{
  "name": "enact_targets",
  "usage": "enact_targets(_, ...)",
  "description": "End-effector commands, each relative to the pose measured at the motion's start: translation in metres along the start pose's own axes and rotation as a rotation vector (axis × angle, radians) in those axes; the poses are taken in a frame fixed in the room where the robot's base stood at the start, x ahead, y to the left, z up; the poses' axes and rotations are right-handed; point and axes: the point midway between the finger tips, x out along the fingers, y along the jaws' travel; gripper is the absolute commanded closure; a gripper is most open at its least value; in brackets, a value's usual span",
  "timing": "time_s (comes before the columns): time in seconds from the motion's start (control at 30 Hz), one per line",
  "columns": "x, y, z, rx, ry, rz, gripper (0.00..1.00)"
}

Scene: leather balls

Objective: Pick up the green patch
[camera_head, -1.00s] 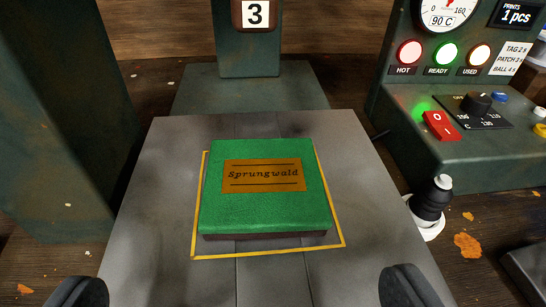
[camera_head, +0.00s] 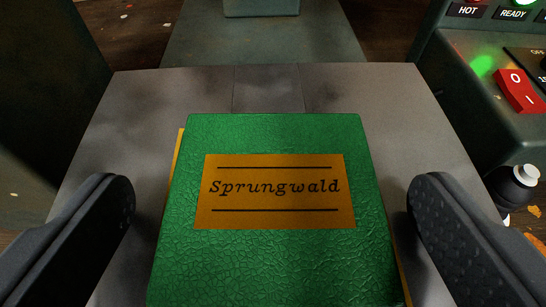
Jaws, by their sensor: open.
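The green patch (camera_head: 270,255) is a square of grained leather with an orange label reading "Sprungwald". It lies on the grey metal plate (camera_head: 95,135), within a yellow outline that shows at its left and right edges. In the view a second ago a dark base showed under its near edge; that edge is now out of frame. My gripper (camera_head: 272,200) is open, with one dark finger left of the patch and one right of it. A gap shows between each finger and the patch.
A control panel (camera_head: 485,95) with a lit green lamp and a red O/I switch (camera_head: 518,90) stands at the right. A black and white knob (camera_head: 515,185) is beside the plate on the right. A dark green machine part (camera_head: 45,90) stands at the left.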

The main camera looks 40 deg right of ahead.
Motion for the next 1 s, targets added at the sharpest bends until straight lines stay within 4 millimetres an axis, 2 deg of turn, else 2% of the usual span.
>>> enact_targets(0.1, 0.0, 0.0, 0.0, 0.0, 0.0, 0.0, 0.14)
enact_targets(0.27, -0.001, 0.0, 0.0, 0.0, 0.0, 0.0, 0.58)
enact_targets(0.67, -0.002, -0.001, -0.003, 0.0, 0.001, -0.001, 0.6)
enact_targets(1.0, -0.012, -0.001, -0.028, 0.0, 0.004, -0.001, 0.6)
